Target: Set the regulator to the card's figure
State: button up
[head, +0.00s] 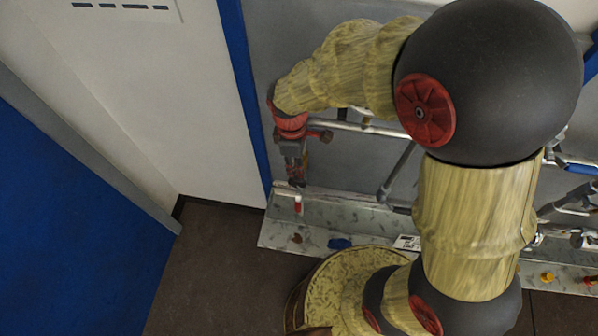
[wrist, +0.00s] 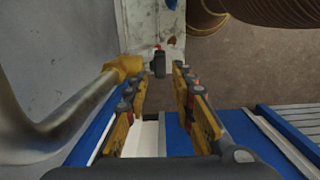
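My gripper (head: 293,180) points down beside the pipework at the left end of the grey panel in the head view. In the wrist view my gripper (wrist: 160,76) has its two yellow-and-black fingers apart, with a gap between them. A small dark knob-like part (wrist: 160,63) shows at the far end of that gap; I cannot tell whether it is the regulator or whether a finger touches it. A small white card with dark marks (head: 407,242) lies on the metal ledge in the head view; its figure is too small to read. No regulator dial is readable.
A grey pipe (wrist: 60,122) with a brass-coloured fitting (wrist: 124,66) runs close left of the fingers. A metal ledge (head: 335,215) runs below the panel, with a blue item (head: 340,243) and a yellow knob (head: 547,277). Brown floor (head: 215,265) is clear at left.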

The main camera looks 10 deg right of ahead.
jog(key=shift+a+r, duration=0.2)
jog(key=shift+r, duration=2.55)
jog(key=shift+w, duration=0.1)
jog(key=s+d+f+m+t+b, duration=0.5)
jog(key=s+d+f+m+b, duration=0.4)
jog(key=b, duration=1.8)
jog(key=s+d+m, duration=0.3)
jog(key=m, duration=0.2)
jog(key=shift+s+f+t+y, duration=0.15)
jog(key=shift+f+t+y, duration=0.25)
jog(key=shift+d, duration=0.1)
